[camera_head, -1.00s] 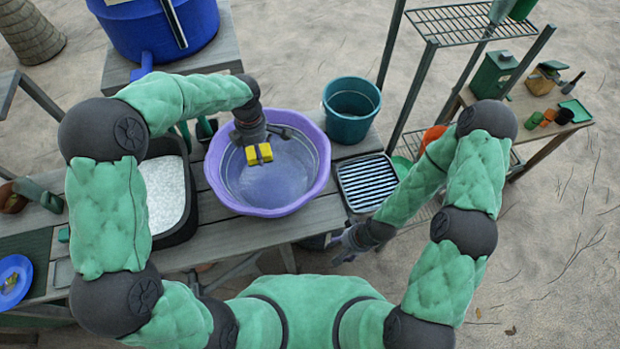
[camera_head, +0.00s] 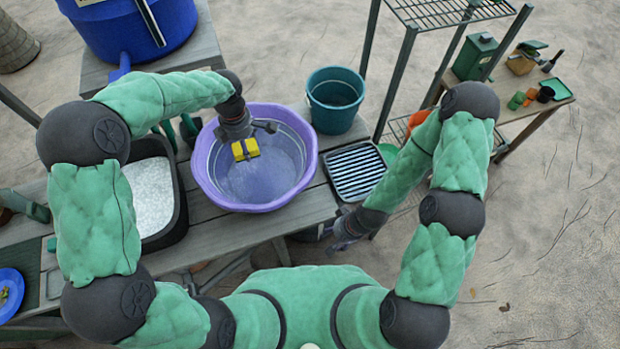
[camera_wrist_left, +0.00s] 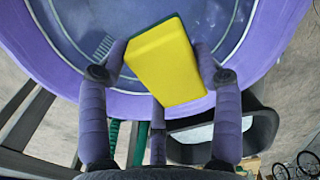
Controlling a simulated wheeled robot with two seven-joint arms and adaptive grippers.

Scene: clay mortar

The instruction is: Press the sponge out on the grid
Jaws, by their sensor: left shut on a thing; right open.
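The yellow sponge (camera_head: 245,149) with a dark green side is over the purple basin (camera_head: 197,172). My left gripper (camera_head: 243,143) is shut on the sponge, and in the left wrist view the sponge (camera_wrist_left: 165,62) sits between its fingers. Whether the sponge touches the water in the basin I cannot tell. The grid (camera_head: 356,172), a black tray with pale bars, lies on the table right of the basin and is empty. My right gripper (camera_head: 343,237) is open and empty, below the grid in the picture, near the table's front edge.
A teal bucket (camera_head: 335,98) stands behind the grid. A black tub of white grains (camera_head: 150,196) is left of the basin. A blue barrel (camera_head: 130,35) stands at the back left. A metal shelf (camera_head: 440,12) rises at the right.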

